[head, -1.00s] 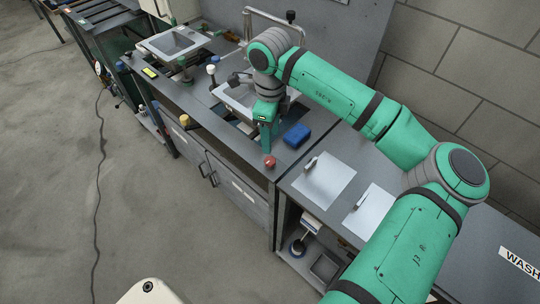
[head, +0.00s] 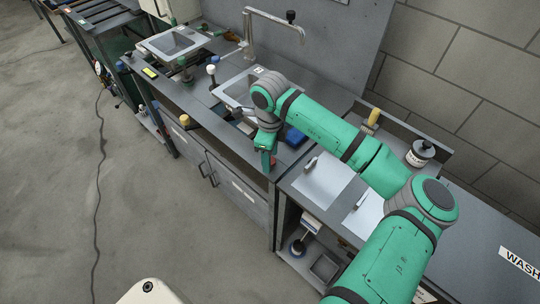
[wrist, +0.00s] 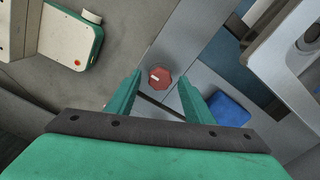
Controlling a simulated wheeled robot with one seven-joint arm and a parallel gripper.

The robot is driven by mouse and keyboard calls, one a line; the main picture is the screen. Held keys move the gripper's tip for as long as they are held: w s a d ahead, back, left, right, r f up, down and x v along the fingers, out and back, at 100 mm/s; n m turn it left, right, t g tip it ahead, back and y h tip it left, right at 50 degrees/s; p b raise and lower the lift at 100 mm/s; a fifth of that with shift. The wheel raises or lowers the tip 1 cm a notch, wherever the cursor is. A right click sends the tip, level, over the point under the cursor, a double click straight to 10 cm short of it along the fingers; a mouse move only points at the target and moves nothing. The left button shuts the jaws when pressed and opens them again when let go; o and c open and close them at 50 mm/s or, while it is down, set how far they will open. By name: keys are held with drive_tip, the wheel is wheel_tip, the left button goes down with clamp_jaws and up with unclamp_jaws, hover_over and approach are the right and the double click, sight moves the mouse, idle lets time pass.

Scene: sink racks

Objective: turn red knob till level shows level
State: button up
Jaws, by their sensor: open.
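The red knob (wrist: 160,78) shows in the wrist view as a dark red, many-sided cap with a white mark on its face. It sits on the grey counter edge. My gripper (head: 266,166) is open and points down over the front edge of the counter. In the wrist view its two green fingers lie to the left and right of the knob, with a gap on both sides; the height between them is hard to tell. In the head view my gripper hides most of the knob. I cannot make out a level reading.
A blue block (wrist: 228,108) lies just right of the fingers, partly behind my arm in the head view. A sink (head: 232,92) with a tall tap (head: 248,35) is behind. White sheets (head: 322,183) lie on the right counter. A yellow-topped knob (head: 184,120) is along the front.

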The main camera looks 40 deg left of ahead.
drive_tip(key=c, duration=1.1)
drive_tip(key=shift+o, duration=0.2)
drive_tip(key=m, duration=0.6)
drive_tip(key=shift+m, duration=0.4)
drive_tip(key=m, duration=0.6)
drive_tip(key=shift+w+r, duration=0.1)
drive_tip(key=shift+m, duration=0.3)
drive_tip(key=o, duration=1.1)
drive_tip(key=shift+c, duration=0.2)
